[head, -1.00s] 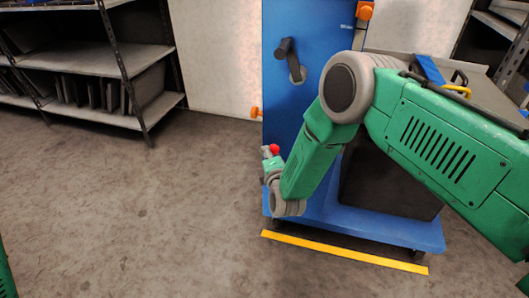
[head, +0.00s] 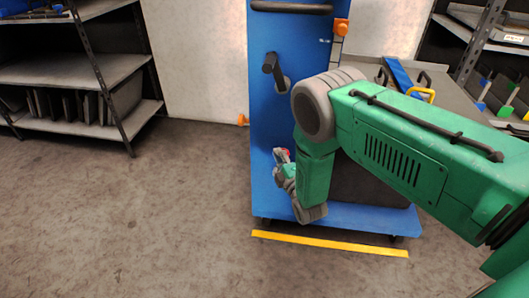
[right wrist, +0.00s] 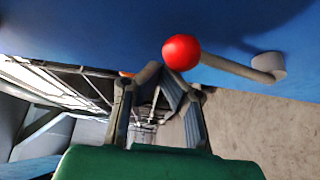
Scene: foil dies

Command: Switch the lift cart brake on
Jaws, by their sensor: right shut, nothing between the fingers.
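The blue lift cart (head: 262,140) stands ahead, right of centre in the head view. Its brake lever, a grey arm (right wrist: 232,66) with a red ball knob (right wrist: 181,52), sticks out from the blue panel in the right wrist view. In the head view only a bit of the red knob (head: 287,153) shows behind my right gripper (head: 278,156). That gripper is shut and empty. Its fingertips (right wrist: 165,72) are right beside and just below the knob in the right wrist view; I cannot tell whether they touch. My left gripper is not in view.
A dark crank handle (head: 274,70) and orange knobs (head: 341,27) stick out from the cart. A yellow strip (head: 330,244) lies on the floor before it. Metal shelves (head: 80,68) stand at the left. The floor at left (head: 120,220) is clear.

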